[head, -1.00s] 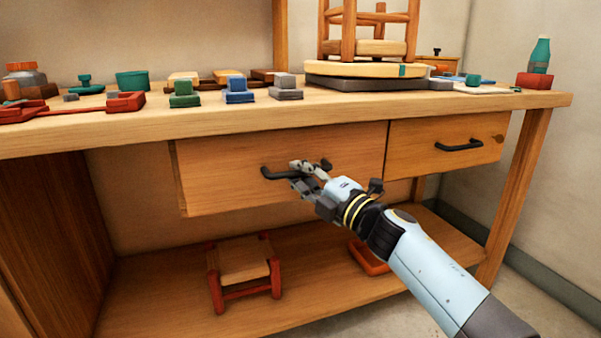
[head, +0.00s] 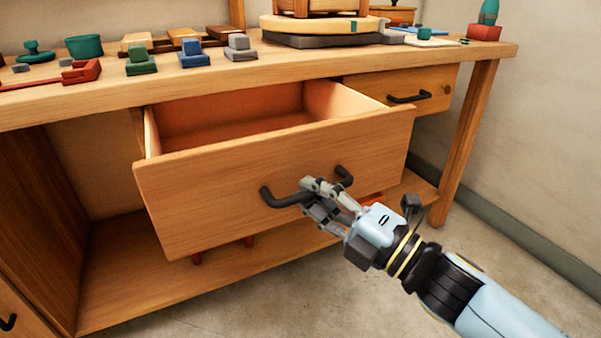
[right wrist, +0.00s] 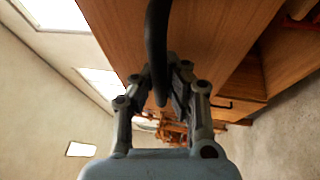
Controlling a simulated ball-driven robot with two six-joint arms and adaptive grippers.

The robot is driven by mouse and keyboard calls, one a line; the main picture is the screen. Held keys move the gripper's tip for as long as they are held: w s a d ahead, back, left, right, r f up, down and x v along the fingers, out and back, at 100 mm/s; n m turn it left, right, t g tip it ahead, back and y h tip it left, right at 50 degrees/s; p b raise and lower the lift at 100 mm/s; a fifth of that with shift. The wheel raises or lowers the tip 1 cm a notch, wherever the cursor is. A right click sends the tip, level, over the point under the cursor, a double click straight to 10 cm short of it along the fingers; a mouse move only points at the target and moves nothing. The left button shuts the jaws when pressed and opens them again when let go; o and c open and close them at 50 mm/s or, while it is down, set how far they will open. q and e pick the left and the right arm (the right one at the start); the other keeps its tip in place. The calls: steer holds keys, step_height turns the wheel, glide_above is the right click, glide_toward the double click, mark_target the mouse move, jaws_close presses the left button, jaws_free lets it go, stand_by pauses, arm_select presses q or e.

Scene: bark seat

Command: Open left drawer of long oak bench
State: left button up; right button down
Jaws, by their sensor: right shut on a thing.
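The long oak bench (head: 60,113) fills the head view. Its left drawer (head: 225,185) is pulled well out, and its inside (head: 230,120) shows empty where visible. A dark bar handle (head: 272,199) is on the drawer front. My right gripper (head: 310,194) is shut on this handle, near its middle. In the right wrist view, the dark handle (right wrist: 157,50) runs between the two fingers (right wrist: 165,95). The right drawer (head: 400,92) of the bench is shut. My left gripper is not in view.
A round turntable (head: 315,28) holds a wooden piece. A lower shelf (head: 115,265) lies beneath. Bare floor (head: 290,300) is in front.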

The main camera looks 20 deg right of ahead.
steer(key=shift+s+r, duration=0.1)
steer(key=shift+s, duration=0.3)
steer(key=c, duration=1.3)
jaws_free()
steer(key=shift+c, duration=0.2)
steer(key=shift+s+d, duration=0.1)
steer(key=v, duration=1.2)
